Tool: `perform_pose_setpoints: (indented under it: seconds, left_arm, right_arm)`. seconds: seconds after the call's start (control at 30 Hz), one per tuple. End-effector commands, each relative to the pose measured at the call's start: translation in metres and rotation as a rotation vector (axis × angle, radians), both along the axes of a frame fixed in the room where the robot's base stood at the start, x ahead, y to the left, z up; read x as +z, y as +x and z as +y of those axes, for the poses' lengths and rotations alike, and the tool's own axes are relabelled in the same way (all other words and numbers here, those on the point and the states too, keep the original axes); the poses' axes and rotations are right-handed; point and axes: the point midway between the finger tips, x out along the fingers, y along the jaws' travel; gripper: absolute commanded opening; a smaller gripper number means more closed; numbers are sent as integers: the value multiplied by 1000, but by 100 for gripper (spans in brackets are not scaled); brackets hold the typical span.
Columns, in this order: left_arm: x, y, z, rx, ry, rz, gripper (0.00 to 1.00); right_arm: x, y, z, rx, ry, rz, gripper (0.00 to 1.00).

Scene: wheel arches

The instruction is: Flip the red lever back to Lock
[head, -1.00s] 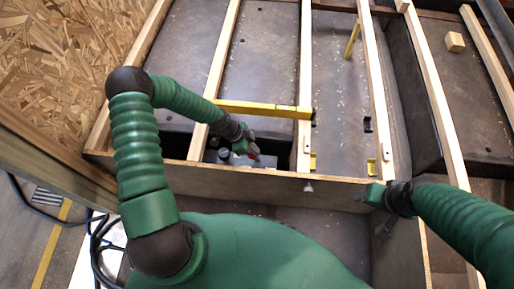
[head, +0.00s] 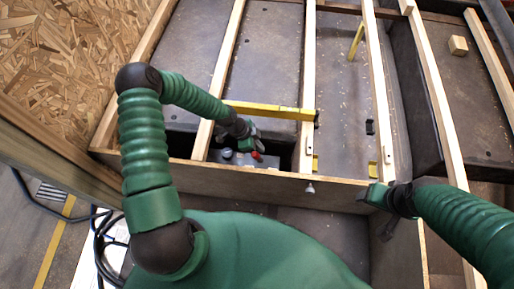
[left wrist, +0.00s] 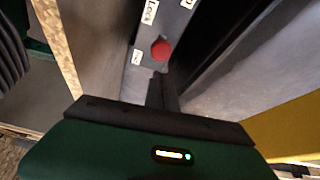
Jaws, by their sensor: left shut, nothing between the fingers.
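The red lever (head: 257,156) shows as a small red knob on a grey box (head: 236,159) inside the wooden frame. In the left wrist view the round red knob (left wrist: 162,49) is beside a small white label (left wrist: 137,57) that I cannot read. The "Lock" label (left wrist: 150,12) is farther up the same grey panel. My left gripper (head: 254,145) is just beyond the knob in the head view, its fingers shut and empty; the wrist view shows the dark fingers (left wrist: 161,92) below the knob, seemingly apart from it. My right gripper (head: 376,195) is by the front board; its jaw opening is unclear.
A yellow bar (head: 265,110) crosses the slats just behind my left gripper. Wooden slats (head: 308,80) run away on both sides of the opening. The front board (head: 240,179) stands between my body and the box. A small wooden block (head: 458,45) lies far right.

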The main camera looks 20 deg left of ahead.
Motion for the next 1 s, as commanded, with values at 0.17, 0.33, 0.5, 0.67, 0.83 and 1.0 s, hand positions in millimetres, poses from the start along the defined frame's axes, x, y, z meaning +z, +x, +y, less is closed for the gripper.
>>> perform_pose_setpoints:
  seconds: [0.17, 0.33, 0.5, 0.67, 0.83, 1.0]
  left_arm:
    - [30, -4, 11, 2, -4, -3, 0]
    - [48, -16, 42, -1, -6, -3, 0]
    - [58, -23, 61, -5, -8, -3, 0]
    - [59, -25, 66, -7, -8, -4, 0]
    - [59, -25, 65, -8, -8, -3, 0]
    - [59, -25, 65, -8, -8, -3, 0]
  right_arm:
    - [23, 0, 0, 0, 0, 0, 65]
    - [35, 0, 0, 0, 0, 0, 65]
    - [40, 0, 0, 0, 0, 0, 65]
    - [41, 0, 0, 0, 0, 0, 65]
    - [40, 0, 0, 0, 0, 0, 65]
    - [40, 0, 0, 0, 0, 0, 65]
